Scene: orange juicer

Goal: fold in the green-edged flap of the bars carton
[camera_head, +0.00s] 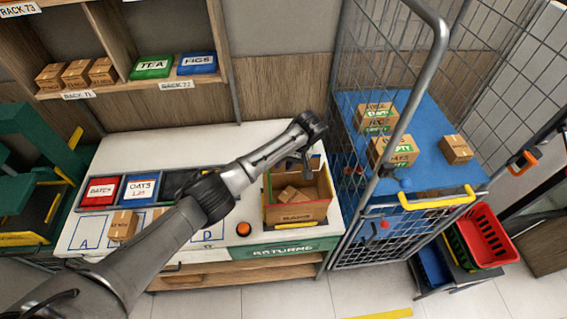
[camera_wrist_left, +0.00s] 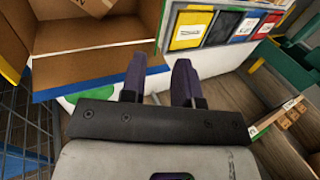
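The open bars carton (camera_head: 297,211) stands at the right end of the white table, with small brown boxes (camera_head: 289,194) inside. In the left wrist view the carton (camera_wrist_left: 95,37) fills the upper left, with a blue-edged side (camera_wrist_left: 100,80) nearest me. My left gripper (camera_head: 306,164) hangs over the carton's back part in the head view. In the left wrist view its two dark fingers (camera_wrist_left: 159,82) are apart with nothing between them, just right of the carton. My right gripper is out of view.
Trays of red (camera_head: 99,191) and blue (camera_head: 139,187) packs lie left of my arm. An orange button (camera_head: 243,229) is left of the carton. A wire cage trolley (camera_head: 365,246) with boxes on a blue shelf stands close on the right.

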